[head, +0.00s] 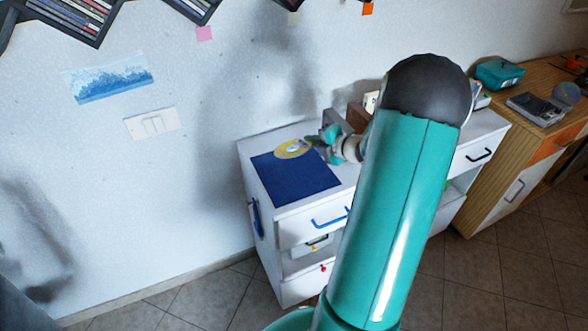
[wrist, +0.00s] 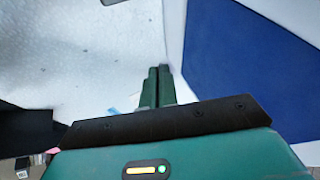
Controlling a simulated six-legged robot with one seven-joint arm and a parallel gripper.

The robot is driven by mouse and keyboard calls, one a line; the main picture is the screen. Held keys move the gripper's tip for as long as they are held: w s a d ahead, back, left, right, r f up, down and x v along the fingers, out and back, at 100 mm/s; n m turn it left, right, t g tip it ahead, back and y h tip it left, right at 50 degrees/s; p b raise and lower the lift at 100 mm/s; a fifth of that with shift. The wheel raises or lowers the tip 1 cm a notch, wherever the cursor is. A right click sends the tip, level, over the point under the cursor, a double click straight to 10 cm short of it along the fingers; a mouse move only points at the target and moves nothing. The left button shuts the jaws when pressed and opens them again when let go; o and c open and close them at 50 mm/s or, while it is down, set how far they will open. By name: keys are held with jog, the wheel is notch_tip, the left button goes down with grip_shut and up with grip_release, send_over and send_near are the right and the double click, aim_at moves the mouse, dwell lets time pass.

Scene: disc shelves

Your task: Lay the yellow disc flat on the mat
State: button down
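The yellow disc (head: 293,149) shows in the head view at the back edge of the dark blue mat (head: 297,184). It looks flat, and part of it seems to reach past the mat's edge. My gripper (head: 322,137) is just right of the disc in the head view, low over the white cabinet top. In the wrist view its two green fingers (wrist: 158,85) are side by side with almost no gap and nothing visible between them. The mat (wrist: 245,65) fills the right of the wrist view. The disc does not show there.
The mat lies on a white cabinet (head: 262,150) against the wall. A brown box (head: 357,116) stands behind my arm. A wooden cabinet (head: 500,165) with a teal box (head: 499,74) is at the right. Shelves (head: 85,18) hang on the wall at upper left.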

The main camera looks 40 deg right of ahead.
aim_at(311, 165)
jog(key=shift+a+f, duration=0.1)
jog(key=shift+f, duration=3.2)
jog(key=c, duration=1.8)
grip_release()
jog(key=shift+c, duration=0.2)
jog(key=shift+v, duration=4)
